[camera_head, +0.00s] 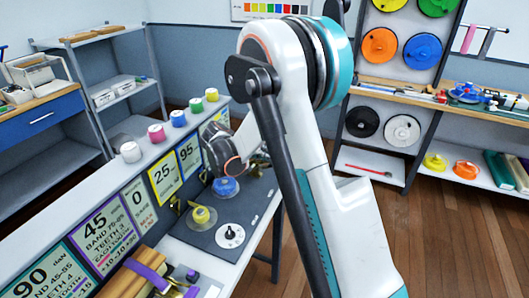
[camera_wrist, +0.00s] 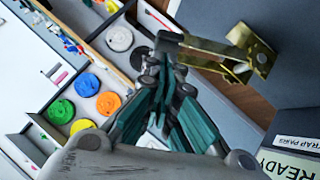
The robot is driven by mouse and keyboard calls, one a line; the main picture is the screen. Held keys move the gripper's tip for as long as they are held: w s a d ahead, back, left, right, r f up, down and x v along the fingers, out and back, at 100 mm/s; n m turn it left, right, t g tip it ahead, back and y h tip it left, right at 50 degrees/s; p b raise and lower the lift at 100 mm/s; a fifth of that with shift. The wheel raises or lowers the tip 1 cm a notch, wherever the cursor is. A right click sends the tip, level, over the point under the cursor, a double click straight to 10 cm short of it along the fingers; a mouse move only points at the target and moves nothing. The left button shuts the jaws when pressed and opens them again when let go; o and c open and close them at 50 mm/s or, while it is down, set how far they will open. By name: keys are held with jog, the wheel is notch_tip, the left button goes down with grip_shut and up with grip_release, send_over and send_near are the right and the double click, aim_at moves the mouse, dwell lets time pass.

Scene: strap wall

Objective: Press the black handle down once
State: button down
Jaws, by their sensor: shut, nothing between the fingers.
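The black handle (camera_wrist: 168,42) shows in the wrist view as a dark block at the end of a brass lever and bracket (camera_wrist: 240,55) fixed to a dark grey panel. My gripper (camera_wrist: 158,68) is shut and empty, with its fingertips right beside the handle in the picture. I cannot tell whether they touch it. In the head view my arm covers most of this area. My wrist shows over the bench there, and I cannot make out the handle or the fingertips.
A grey bench panel (camera_head: 262,208) holds a yellow spool (camera_head: 201,216), a blue spool (camera_head: 226,187) and a white dial (camera_head: 230,236). Several coloured knobs stand along the label ledge. Shelves with coloured discs (camera_head: 380,45) stand behind. A label reading READY (camera_wrist: 285,165) is near the bracket.

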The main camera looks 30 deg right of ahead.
aim_at(275, 163)
jog(key=f, duration=0.1)
jog(key=s+d+f+m+t+y+b, duration=0.1)
jog(key=s+d+f+t+y, duration=0.1)
jog(key=shift+s+f+m+b, duration=0.25)
jog(key=shift+m+b, duration=0.05)
jog(key=shift+b, duration=0.05)
jog(key=shift+f, duration=0.2)
jog(key=shift+r, duration=0.1)
